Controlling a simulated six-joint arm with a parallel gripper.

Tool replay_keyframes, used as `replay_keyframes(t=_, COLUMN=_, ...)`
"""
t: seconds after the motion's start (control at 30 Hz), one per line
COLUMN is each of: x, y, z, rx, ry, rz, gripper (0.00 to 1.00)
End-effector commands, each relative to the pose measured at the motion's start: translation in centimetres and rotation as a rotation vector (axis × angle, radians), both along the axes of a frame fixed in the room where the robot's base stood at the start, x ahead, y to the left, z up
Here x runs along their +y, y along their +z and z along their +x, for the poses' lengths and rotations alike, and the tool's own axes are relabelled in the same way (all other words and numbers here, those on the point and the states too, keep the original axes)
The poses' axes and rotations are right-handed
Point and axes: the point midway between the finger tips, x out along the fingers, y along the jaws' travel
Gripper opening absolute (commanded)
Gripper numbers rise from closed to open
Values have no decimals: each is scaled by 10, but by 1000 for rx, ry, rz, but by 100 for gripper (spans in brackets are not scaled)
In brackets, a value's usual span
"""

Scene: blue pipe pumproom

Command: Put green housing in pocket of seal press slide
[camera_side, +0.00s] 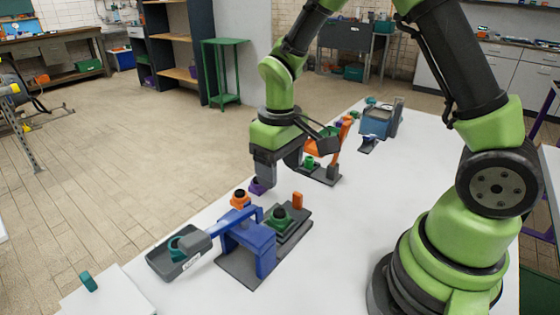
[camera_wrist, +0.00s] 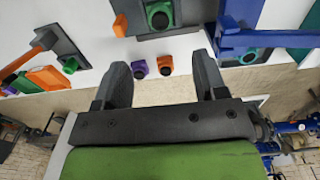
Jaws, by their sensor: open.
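The green housing (camera_side: 280,217), a squarish block with a black round top, sits at the grey slide (camera_side: 299,223) of the blue seal press (camera_side: 248,247). In the wrist view, the green housing (camera_wrist: 159,14) is on the slide's dark plate (camera_wrist: 183,12), beyond my fingertips. The views do not show clearly whether it is fully down in the pocket. My gripper (camera_side: 264,184) is open and empty, apart from the green housing. Its fingers (camera_wrist: 161,66) frame a purple housing (camera_wrist: 139,69) and an orange housing (camera_wrist: 166,64) in the wrist view.
An orange upright piece (camera_side: 297,200) stands at the slide. A grey tray (camera_side: 160,265) with a teal-green part lies left of the press. An orange press (camera_side: 335,145) and a blue machine (camera_side: 377,121) stand farther back. The table's right-hand middle is clear.

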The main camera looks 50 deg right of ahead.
Motion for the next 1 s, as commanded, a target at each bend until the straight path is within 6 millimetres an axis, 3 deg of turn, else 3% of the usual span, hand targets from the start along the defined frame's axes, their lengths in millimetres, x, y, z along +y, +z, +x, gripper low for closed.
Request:
replay_keyframes(t=0.17, x=1, y=21, z=-2, rx=-26, ry=-13, rz=5, gripper=65)
replay_keyframes(t=0.27, x=3, y=47, z=-9, rx=-82, ry=-49, rz=20, gripper=65)
replay_keyframes(t=0.4, x=8, y=95, z=-33, rx=-207, ry=-126, rz=62, gripper=65)
replay_keyframes(t=0.6, x=17, y=147, z=-83, rx=-391, ry=-234, rz=150, gripper=65)
replay_keyframes(t=0.8, x=24, y=168, z=-127, rx=-529, ry=-308, rz=238, gripper=65)
replay_keyframes(t=1.0, x=27, y=171, z=-145, rx=-586, ry=-336, rz=281, gripper=65)
